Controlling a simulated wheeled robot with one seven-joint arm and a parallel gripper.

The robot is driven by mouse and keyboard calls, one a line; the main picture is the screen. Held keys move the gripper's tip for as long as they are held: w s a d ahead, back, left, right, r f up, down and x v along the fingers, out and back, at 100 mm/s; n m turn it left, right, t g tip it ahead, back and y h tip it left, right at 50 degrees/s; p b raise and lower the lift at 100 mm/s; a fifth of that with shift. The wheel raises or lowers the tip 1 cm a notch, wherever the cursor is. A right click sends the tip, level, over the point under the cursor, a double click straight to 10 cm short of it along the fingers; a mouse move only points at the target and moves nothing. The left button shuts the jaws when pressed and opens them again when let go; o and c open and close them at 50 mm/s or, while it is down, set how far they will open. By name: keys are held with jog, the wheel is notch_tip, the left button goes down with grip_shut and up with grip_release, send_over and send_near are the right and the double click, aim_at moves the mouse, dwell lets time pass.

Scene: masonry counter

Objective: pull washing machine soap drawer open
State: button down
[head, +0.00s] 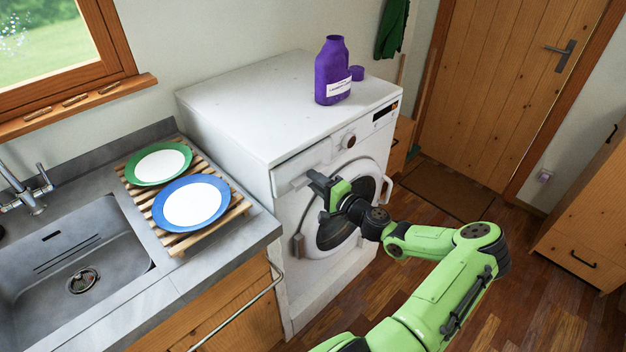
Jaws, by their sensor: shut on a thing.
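The white washing machine (235,107) stands beyond the end of the counter, its front facing right and toward me. The soap drawer (291,177) is at the upper left of its front, left of the round knob (348,141). My gripper (314,181) is at the drawer's right part, in front of the machine, and is shut on the drawer. My gripper hides where its fingers meet the drawer, and I cannot tell how far the drawer stands out. The round dark door (336,231) is below, partly hidden by my arm.
The counter holds a sink (70,262) and a wooden rack (235,210) with a green plate (158,164) and a blue plate (190,203). The floor (535,290) at right is clear.

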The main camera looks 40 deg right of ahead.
jog(key=s, duration=1.6)
jog(key=shift+s+d+f, duration=0.15)
jog(key=shift+s+f, duration=0.1)
jog(key=shift+s, duration=0.15)
jog(key=c, duration=1)
grip_release()
jog(key=shift+w+r, duration=0.1)
jog(key=s, duration=1.6)
jog(key=shift+d, duration=0.25)
jog(key=shift+w, duration=0.1)
